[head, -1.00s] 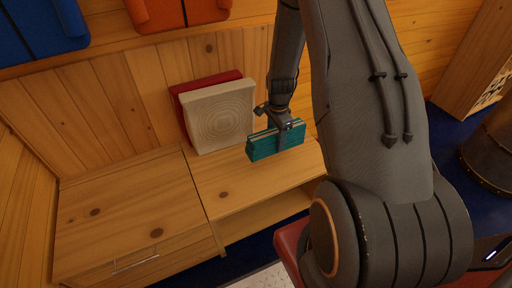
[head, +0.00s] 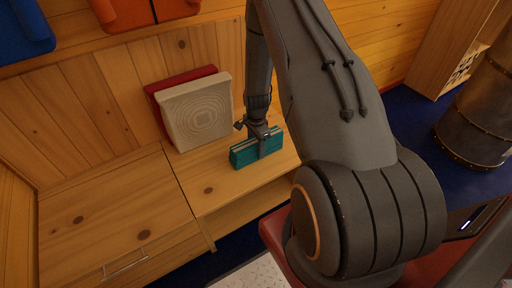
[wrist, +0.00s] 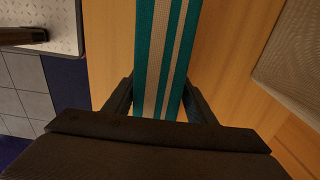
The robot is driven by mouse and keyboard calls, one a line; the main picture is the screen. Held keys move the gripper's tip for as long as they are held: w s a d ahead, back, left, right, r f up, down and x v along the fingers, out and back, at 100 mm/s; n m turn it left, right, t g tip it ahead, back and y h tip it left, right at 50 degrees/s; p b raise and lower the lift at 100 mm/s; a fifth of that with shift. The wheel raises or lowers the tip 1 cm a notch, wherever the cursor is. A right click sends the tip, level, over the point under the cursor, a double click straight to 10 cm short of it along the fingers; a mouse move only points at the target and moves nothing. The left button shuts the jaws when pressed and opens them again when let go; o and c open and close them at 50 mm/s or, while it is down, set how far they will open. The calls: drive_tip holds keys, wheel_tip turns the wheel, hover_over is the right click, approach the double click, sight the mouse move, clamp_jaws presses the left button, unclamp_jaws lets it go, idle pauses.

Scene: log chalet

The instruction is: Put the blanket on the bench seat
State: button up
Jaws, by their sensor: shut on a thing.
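The blanket (head: 244,152) is a teal folded bundle with pale stripes, held over the right part of the wooden bench seat (head: 208,189). My gripper (head: 263,143) is shut on it from above. In the wrist view the striped blanket (wrist: 165,60) runs between my two fingers (wrist: 158,100), with the bench wood (wrist: 222,50) below. The blanket is at or very close to the seat; I cannot tell whether it touches.
A cream cushion (head: 197,112) and a red cushion (head: 158,98) lean on the back wall beside the blanket. The bench's left part (head: 105,215) is clear. A dark metal cylinder (head: 478,115) stands at the right on the blue floor.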

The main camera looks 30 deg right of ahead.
drive_tip(key=shift+f, duration=0.1)
drive_tip(key=o, duration=0.7)
drive_tip(key=shift+f, duration=0.1)
drive_tip(key=o, duration=0.4)
wheel_tip(320, 180, up, 12)
drive_tip(key=shift+r+b, duration=0.25)
drive_tip(key=shift+b, duration=0.2)
drive_tip(key=s+a+r+n, duration=0.4)
drive_tip(key=r, duration=0.4)
drive_tip(key=s+a+r+n, duration=0.4)
drive_tip(key=r, duration=0.3)
drive_tip(key=s+a+r+n, duration=0.3)
drive_tip(key=s+r+n, duration=0.1)
drive_tip(key=s, duration=0.3)
drive_tip(key=s+a+r+n, duration=0.3)
drive_tip(key=s+r+n, duration=0.1)
drive_tip(key=s, duration=0.3)
drive_tip(key=shift+a, duration=0.15)
